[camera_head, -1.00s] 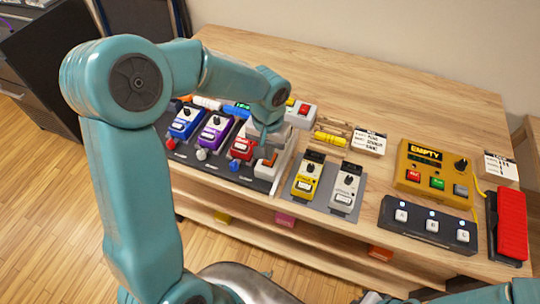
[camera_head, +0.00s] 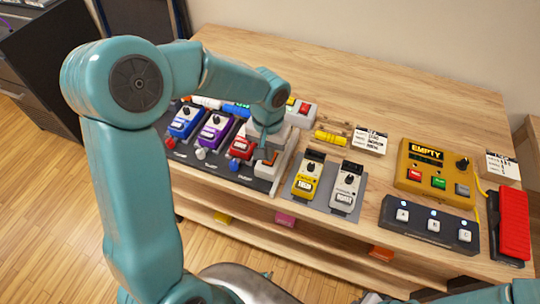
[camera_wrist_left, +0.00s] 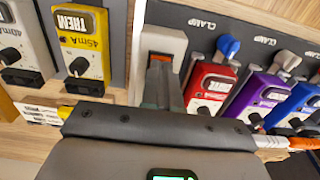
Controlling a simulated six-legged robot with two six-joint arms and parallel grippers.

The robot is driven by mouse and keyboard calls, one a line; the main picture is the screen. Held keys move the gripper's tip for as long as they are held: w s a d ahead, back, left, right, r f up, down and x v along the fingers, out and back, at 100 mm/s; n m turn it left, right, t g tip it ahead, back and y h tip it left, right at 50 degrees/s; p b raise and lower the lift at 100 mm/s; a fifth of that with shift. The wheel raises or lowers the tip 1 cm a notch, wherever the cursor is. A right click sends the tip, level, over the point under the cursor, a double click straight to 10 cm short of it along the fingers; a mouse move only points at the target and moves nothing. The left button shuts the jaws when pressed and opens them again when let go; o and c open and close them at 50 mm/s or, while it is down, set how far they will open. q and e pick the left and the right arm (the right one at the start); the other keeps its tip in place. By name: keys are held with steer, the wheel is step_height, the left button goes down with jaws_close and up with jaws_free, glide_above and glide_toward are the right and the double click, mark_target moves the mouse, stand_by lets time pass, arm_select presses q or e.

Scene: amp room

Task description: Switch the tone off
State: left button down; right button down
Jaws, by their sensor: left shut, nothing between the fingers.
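My left gripper (camera_head: 262,150) is at the right end of the dark pedalboard (camera_head: 215,166), over a white unit (camera_head: 264,171) with an orange-red part (camera_head: 270,158) on top. Its fingers are shut and empty. In the left wrist view the shut fingers (camera_wrist_left: 160,68) reach over the white unit (camera_wrist_left: 164,40) and hide part of its top. I cannot tell whether the tips touch it. No label reading tone is legible, and the switch position is unclear. My right gripper is not seen.
Blue (camera_head: 185,123), purple (camera_head: 214,130) and red (camera_head: 242,147) pedals stand left of the gripper. Yellow (camera_head: 306,178) and pale (camera_head: 346,190) pedals stand right. A grey box with a red switch (camera_head: 301,112) is behind. The back of the bench (camera_head: 400,90) is clear.

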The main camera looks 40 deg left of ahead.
arm_select(q)
steer(key=shift+f+b, duration=0.45)
steer(key=shift+f, duration=0.05)
steer(key=shift+r, duration=0.1)
steer(key=shift+r+p, duration=2.6)
steer(key=shift+r, duration=0.85)
steer(key=shift+f, duration=0.1)
